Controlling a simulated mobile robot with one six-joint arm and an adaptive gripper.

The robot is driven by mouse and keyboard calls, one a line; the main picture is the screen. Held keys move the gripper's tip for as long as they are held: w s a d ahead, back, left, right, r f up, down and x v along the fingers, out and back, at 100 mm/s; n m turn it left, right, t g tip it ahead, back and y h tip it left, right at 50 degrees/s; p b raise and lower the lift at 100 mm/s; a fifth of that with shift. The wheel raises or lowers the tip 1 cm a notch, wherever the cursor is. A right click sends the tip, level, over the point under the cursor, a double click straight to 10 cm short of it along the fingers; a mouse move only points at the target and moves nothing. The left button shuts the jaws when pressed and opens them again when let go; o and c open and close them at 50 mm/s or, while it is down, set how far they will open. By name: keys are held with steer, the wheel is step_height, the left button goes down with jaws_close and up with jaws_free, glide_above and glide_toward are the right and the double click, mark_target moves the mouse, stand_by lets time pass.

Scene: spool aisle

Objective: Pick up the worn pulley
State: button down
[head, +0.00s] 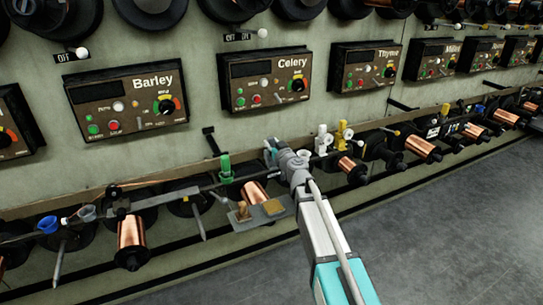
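My gripper (273,152) is at the rail below the Celery panel, at the end of my arm. It is small here and seen from behind, so its fingers and anything between them cannot be made out. A small bluish part shows at its tip. I cannot tell which part is the worn pulley. Small coloured fittings sit along the rail: a green one (225,167) left of my gripper, a white one (322,139) and a yellow one (344,134) right of it. A blue cup-like piece (48,224) is at the far left.
Control panels labelled Barley (126,100), Celery (264,78) and Thyme (363,66) line the wall above. Copper spools (131,238) stick out along the rail (160,199). The grey floor (455,225) at right is clear.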

steer(key=shift+w+a+r, duration=0.1)
steer(key=shift+w+r, duration=0.05)
steer(key=shift+w, duration=0.05)
stand_by(0.3)
steer(key=shift+r+p, duration=0.15)
steer(key=shift+p, duration=0.3)
step_height(320, 180, up, 2)
steer(key=shift+p, duration=1)
steer(key=s+d+r+p, duration=0.4)
steer(key=s+r+p, duration=0.6)
steer(key=s, duration=0.3)
steer(key=shift+s, duration=0.3)
